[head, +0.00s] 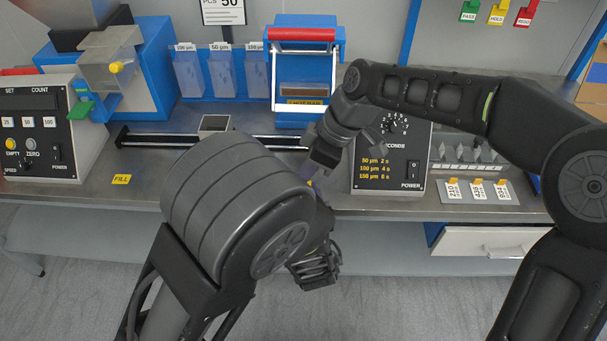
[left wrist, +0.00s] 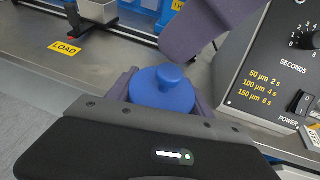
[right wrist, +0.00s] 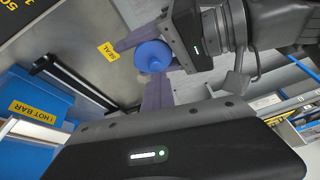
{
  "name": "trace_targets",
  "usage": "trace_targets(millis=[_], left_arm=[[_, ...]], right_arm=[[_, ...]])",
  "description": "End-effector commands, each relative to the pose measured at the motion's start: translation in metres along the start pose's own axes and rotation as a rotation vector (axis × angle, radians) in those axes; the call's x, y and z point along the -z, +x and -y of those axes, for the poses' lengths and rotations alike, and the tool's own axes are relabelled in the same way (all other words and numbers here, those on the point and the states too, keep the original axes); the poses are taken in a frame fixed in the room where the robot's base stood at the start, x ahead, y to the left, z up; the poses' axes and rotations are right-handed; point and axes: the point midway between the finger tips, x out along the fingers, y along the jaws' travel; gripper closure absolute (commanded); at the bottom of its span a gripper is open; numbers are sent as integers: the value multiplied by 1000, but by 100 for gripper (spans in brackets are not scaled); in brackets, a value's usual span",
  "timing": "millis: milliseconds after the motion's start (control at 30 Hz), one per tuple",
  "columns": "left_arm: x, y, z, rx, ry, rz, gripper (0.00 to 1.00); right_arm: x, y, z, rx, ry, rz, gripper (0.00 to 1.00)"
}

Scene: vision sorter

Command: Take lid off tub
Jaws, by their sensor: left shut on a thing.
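The blue round lid with a knob (left wrist: 165,90) sits between the fingers of my left gripper (left wrist: 163,98), which is shut on the tub below it. The tub's body is hidden under the lid and behind the fingers. The lid also shows in the right wrist view (right wrist: 152,56), with the left fingers beside it. My right gripper (right wrist: 158,95) looks shut and empty, its fingertips close to the lid; whether they touch it cannot be told. In the head view, my left forearm hides the lid and most of the left gripper. The right gripper (head: 322,158) reaches in from the right there.
A timer box (head: 390,160) stands right of the grippers. Behind them are a rail (head: 265,141) with a small grey carrier (head: 214,124), and a blue hot bar press (head: 304,60). The counting machine (head: 40,130) is at left. The bench's front edge lies below my grippers.

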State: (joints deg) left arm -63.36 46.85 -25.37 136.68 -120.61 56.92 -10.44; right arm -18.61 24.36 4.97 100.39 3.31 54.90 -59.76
Motion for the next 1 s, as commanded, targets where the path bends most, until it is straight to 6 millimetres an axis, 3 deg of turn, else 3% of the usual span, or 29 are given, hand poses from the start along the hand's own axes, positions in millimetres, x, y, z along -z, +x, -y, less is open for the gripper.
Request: trace_targets(millis=[267,667,1000], left_arm=[[0,0,0,0,0,1,100],[0,0,0,0,0,1,100],[0,0,0,0,0,1,100]], right_arm=[[4,-8,1,-94,-1,-1,100],[4,-8,1,-98,1,-1,100],[4,-8,1,-98,1,-1,76]])
